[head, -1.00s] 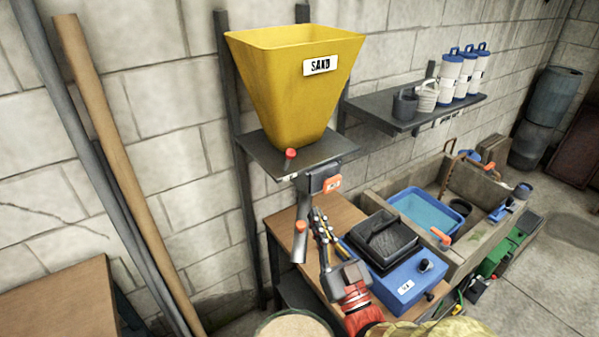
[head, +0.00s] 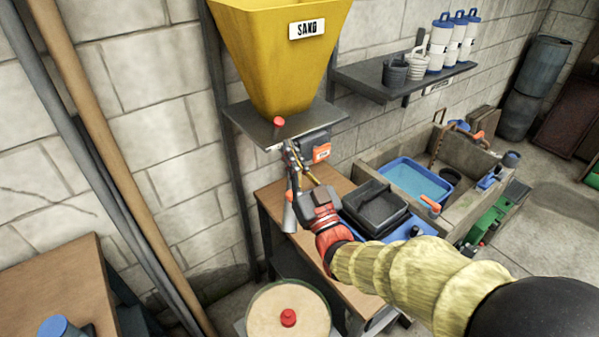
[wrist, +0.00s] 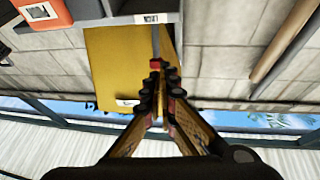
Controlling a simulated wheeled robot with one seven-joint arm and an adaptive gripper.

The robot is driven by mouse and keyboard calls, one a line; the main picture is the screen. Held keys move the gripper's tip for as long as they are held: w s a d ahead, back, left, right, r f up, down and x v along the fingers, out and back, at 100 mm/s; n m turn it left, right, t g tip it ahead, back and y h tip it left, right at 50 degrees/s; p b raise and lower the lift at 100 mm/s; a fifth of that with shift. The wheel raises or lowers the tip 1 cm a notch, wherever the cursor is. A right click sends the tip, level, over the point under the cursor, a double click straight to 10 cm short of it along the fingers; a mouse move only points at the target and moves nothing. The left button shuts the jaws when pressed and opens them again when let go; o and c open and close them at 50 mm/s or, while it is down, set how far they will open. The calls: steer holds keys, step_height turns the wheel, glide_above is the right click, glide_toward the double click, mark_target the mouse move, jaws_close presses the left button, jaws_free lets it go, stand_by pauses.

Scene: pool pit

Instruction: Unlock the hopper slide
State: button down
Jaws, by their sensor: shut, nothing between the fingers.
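The yellow hopper (head: 283,62) marked SAND stands on a dark wall shelf (head: 247,122). Below the shelf is a dark slide housing with an orange tag (head: 321,152). A red knob (head: 278,122) shows at the shelf's front edge. A grey spout (head: 289,215) hangs below, partly hidden by my arm. My gripper (head: 297,160) is shut and empty, its fingers just under the housing. In the wrist view my gripper (wrist: 158,85) has its fingertips close to a red tip (wrist: 156,64) on a grey rod. Whether they touch, I cannot tell.
A wooden bench (head: 268,200) with a black tray (head: 376,208) lies under my arm. Poles (head: 98,130) lean on the wall at left. The blue basin (head: 415,180) is at right.

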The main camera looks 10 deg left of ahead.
mark_target(278, 125)
steer(key=shift+b+x, duration=0.4)
steer(key=shift+x, duration=1.75)
steer(key=shift+r, duration=0.15)
steer(key=shift+w+a+r+g+p, duration=0.1)
steer(key=shift+w+r+g+p, duration=0.15)
steer(key=shift+p, duration=0.45)
